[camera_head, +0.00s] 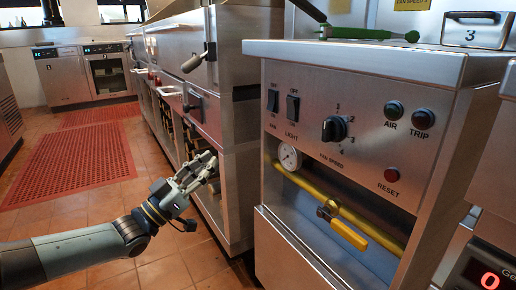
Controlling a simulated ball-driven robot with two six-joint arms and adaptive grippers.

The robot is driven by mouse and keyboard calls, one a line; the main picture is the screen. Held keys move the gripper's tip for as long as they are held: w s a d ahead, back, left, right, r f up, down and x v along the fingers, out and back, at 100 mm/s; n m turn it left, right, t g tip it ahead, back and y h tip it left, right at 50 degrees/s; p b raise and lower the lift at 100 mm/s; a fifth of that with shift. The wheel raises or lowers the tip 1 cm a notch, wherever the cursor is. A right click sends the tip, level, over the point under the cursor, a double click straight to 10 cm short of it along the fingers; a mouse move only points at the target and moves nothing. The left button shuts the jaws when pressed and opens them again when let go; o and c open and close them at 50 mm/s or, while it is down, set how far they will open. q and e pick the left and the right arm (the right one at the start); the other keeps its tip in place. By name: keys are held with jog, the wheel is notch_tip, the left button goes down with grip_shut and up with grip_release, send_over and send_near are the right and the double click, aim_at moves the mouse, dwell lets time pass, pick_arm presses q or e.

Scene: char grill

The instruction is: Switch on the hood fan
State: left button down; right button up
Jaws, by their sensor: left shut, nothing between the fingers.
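The control panel (365,105) is a brushed-steel box face at the centre right. Two black rocker switches are at its left: the left switch (272,100), whose small label below seems to read FAN, and the LIGHT switch (292,108). I cannot tell their positions. A black FAN SPEED knob (334,128) with numbers around it is right of them. My left gripper (208,164) is shut and empty, left of the panel and lower than the switches, in front of the steel cabinet. It is apart from the panel. My right gripper is not in view.
AIR (393,110) and TRIP (423,118) lamps and a red RESET button (391,174) are at the panel's right. A gauge (290,156) and yellow pipe with valve handle (348,233) lie below. A steel cabinet (235,120) stands left of the panel. The left floor is open.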

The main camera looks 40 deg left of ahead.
aim_at(272, 95)
pick_arm(q)
jog(key=r+h, duration=0.1)
jog(key=d+r+m+h, duration=0.1)
jog(key=r+h, duration=0.1)
jog(key=r+m+t+h, duration=0.1)
jog(key=r, duration=0.1)
jog(key=shift+s+d+r+b, duration=0.2)
jog(key=shift+s+b, duration=0.2)
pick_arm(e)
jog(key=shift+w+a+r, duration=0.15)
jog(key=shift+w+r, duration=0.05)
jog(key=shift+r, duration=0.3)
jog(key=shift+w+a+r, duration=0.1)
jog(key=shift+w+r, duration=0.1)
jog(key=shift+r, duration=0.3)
pick_arm(q)
jog(key=shift+w, duration=0.1)
